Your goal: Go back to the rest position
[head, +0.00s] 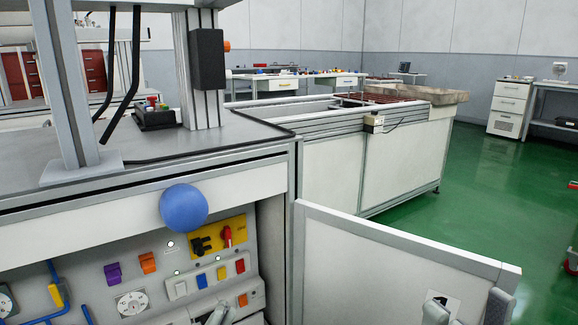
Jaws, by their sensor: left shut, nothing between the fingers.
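No separate object of the task shows.
A blue ball (184,207) sits at the front of the workbench (235,130), above the control panel (200,268) with coloured switches. An open white door (385,255) juts out at right. Behind it stands a conveyor unit (330,165).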

